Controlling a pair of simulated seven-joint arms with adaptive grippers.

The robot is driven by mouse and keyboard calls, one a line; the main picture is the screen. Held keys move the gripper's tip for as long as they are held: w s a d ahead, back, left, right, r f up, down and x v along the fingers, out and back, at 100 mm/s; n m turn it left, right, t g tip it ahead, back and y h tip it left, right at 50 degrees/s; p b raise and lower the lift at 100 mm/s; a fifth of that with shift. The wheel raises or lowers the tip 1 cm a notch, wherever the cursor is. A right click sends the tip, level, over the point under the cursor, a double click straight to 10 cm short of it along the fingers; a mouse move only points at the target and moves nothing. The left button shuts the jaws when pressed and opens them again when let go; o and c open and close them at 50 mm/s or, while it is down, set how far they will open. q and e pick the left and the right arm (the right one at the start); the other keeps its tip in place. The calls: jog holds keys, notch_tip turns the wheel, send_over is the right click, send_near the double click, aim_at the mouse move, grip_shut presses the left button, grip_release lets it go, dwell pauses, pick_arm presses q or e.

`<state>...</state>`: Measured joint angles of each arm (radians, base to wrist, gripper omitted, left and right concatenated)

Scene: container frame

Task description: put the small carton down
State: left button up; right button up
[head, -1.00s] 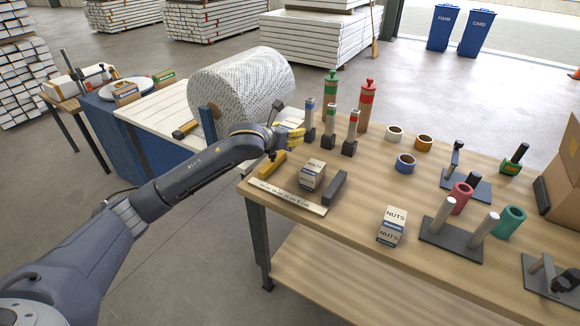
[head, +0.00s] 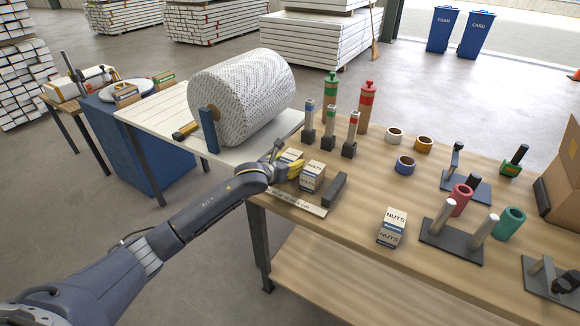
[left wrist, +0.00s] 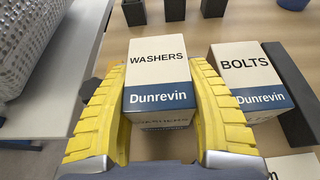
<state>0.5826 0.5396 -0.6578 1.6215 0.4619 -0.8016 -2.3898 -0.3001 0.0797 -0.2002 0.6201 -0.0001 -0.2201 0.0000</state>
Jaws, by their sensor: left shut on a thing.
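The small carton (head: 291,155), labelled WASHERS, also shows in the left wrist view (left wrist: 158,75). It has a white top with a blue band. My left gripper (head: 285,164), with yellow ribbed fingers, is shut on it, one finger on each side. It is over the near left corner of the wooden workbench (head: 365,225). A similar BOLTS carton (head: 312,175) stands close on the right, also in the left wrist view (left wrist: 247,80); a narrow gap shows there. Whether the held carton touches the bench is hidden. My right gripper is not in view.
A dark grey bar (head: 335,189) stands right of the BOLTS carton, and a pale printed strip (head: 300,203) lies in front. NUTS cartons (head: 392,228) are farther right. Upright tools (head: 329,132) stand behind. A large wrapped roll (head: 243,95) is on the white table at left.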

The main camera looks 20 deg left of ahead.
pick_arm(q)
jog(key=shift+f, duration=0.7)
jog(key=shift+f, duration=0.1)
jog(key=o, duration=1.1)
jog(key=shift+f, duration=0.1)
jog(key=shift+r, duration=0.2)
jog(key=v, duration=1.2)
jog(key=shift+d, duration=0.1)
